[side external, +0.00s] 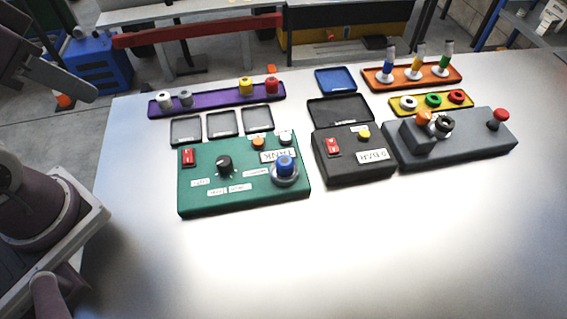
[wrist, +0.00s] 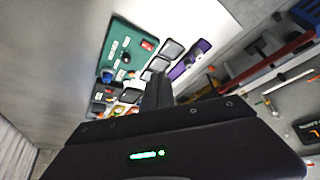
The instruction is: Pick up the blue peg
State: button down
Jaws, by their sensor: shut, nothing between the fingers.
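The blue peg (side external: 285,165) stands upright in a light ring at the front right of the green tank box (side external: 235,198). It shows small and dark blue in the wrist view (wrist: 107,77), on the green box (wrist: 117,39). My gripper (wrist: 158,84) is shut and empty. Its dark fingers point toward the worktop and lie well apart from the peg. In the side view my arm is at the left edge, away from the box, and I cannot make out the fingertips there.
A purple tray (side external: 216,98) with white, grey, yellow and red pegs lies behind the green box. A black box (side external: 352,172) and a grey box (side external: 470,146) stand to its right. The front of the table (side external: 350,260) is clear.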

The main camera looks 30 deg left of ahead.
dwell(0.4)
jog(key=c, duration=1)
grip_release()
jog(key=shift+d, duration=0.1)
jog(key=n+g+h, duration=0.7)
jog(key=n+h, duration=0.6)
jog(key=n, duration=0.1)
send_over(292, 167)
jog(key=s+a, duration=0.3)
jog(key=a, duration=0.2)
notch_tip(292, 167, down, 12)
jog(key=w+f+n, duration=0.1)
jog(key=w+f+n+t, duration=0.1)
jog(key=f, duration=0.1)
jog(key=f+n, duration=0.2)
jog(key=shift+w+h, duration=0.3)
jog(key=shift+w, duration=0.1)
jog(key=x, duration=0.6)
jog(key=shift+w+d+f, duration=0.2)
jog(key=shift+w+f, duration=0.05)
jog(key=shift+f, duration=0.25)
jog(key=shift+c, duration=0.3)
